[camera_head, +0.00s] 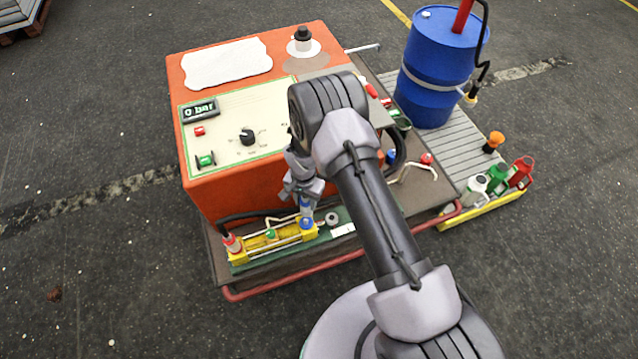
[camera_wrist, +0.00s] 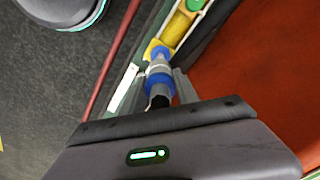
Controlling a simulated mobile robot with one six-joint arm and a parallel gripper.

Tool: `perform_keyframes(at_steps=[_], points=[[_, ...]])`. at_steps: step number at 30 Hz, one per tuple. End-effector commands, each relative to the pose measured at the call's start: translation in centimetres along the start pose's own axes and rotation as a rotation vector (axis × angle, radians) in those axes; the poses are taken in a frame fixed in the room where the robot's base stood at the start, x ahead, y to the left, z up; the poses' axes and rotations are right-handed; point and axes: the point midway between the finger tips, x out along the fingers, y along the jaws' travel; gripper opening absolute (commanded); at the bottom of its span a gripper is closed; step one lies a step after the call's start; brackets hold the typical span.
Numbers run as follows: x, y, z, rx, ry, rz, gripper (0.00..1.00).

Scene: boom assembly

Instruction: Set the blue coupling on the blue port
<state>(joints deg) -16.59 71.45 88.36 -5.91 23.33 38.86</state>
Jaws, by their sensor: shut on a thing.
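My gripper (camera_head: 304,205) points down at the right end of the yellow block (camera_head: 258,243) on the cart's front ledge. It is shut on the blue coupling (camera_wrist: 158,84), which has a blue band and a silver part. The blue port (camera_head: 307,224) is at the block's right end, directly under my gripper. In the wrist view the blue port (camera_wrist: 160,52) lines up with the coupling's far end. The two appear to meet, but I cannot tell whether the coupling is fully seated. The arm and fingers partly hide the coupling in the head view.
A green fitting (camera_head: 270,235) and a red fitting (camera_head: 232,243) stand on the same block. The orange unit (camera_head: 240,190) rises close behind. A red rail (camera_head: 290,280) runs along the cart's front. A blue drum (camera_head: 437,70) and several bottles (camera_head: 498,178) are at the right.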

Motion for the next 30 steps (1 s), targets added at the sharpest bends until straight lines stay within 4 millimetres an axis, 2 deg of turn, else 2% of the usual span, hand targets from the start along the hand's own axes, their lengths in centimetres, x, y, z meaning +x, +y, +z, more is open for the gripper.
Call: perform_keyframes(at_steps=[8, 18, 30], points=[[2.1, -0.3, 0.3, 0.016, 0.0, 0.0, 0.0], [6.4, -0.2, 0.3, 0.015, 0.0, 0.0, 0.0], [6.6, -0.2, 0.3, 0.014, 0.0, -0.001, 0.0]])
